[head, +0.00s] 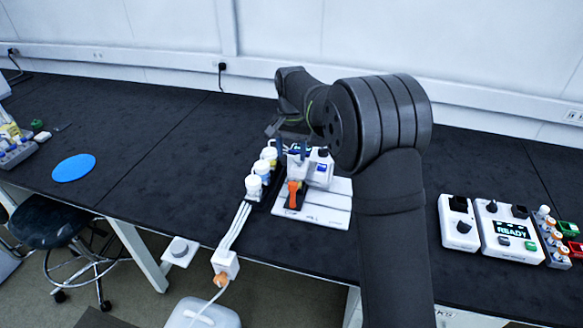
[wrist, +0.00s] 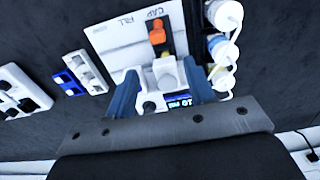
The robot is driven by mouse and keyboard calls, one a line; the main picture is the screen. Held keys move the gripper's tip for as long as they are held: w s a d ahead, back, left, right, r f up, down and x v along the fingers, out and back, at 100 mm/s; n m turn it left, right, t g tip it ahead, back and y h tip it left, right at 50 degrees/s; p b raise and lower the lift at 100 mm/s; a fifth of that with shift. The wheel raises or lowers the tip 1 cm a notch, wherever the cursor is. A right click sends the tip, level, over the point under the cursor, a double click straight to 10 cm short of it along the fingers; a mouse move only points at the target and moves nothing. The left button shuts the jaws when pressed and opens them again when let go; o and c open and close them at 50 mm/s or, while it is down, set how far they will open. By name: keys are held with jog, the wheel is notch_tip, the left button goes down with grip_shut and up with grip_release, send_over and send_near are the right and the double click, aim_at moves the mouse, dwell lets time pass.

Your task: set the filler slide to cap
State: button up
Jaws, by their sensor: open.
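The filler (head: 318,168) is a white device with a small lit display and a dark knob, on a white base plate (head: 335,207). Its orange slide handle (head: 293,190) stands at the front, with dark parts around it. In the wrist view the orange handle (wrist: 158,36) is beside the CAP lettering, with the FILL lettering (wrist: 127,28) to its left. My gripper (wrist: 160,82) is open. Its blue fingers are either side of the filler's white body in that view, short of the orange handle. Whether they touch the body cannot be told. In the head view my gripper (head: 290,147) is partly hidden behind the filler.
White-capped bottles (head: 256,180) stand close left of the filler, with tubes running to the table's front edge. A READY device (head: 512,232) and a vial rack (head: 550,235) are at right. A blue disc (head: 73,168) lies at left, with clear dark table around it.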

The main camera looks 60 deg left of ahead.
notch_tip(320, 180, up, 5)
send_over(294, 183)
jog(key=shift+s+a, duration=0.2)
jog(key=shift+s, duration=0.2)
jog(key=shift+f, duration=0.15)
notch_tip(294, 183, down, 17)
jog(key=shift+w+f, duration=0.1)
jog(key=shift+f, duration=0.05)
jog(key=shift+w+d, duration=0.2)
jog(key=shift+d, duration=0.05)
jog(key=shift+o, duration=0.2)
jog(key=o, duration=1.1)
jog(key=s+d+r+t+y, duration=0.2)
jog(key=r, duration=0.8)
jog(key=s+d+r+t+y, duration=0.1)
jog(key=s+d+r, duration=0.15)
jog(key=r, duration=0.65)
jog(key=x, duration=0.9)
jog(key=shift+w+a+f, duration=0.15)
jog(key=shift+w+a, duration=0.05)
jog(key=shift+w, duration=0.05)
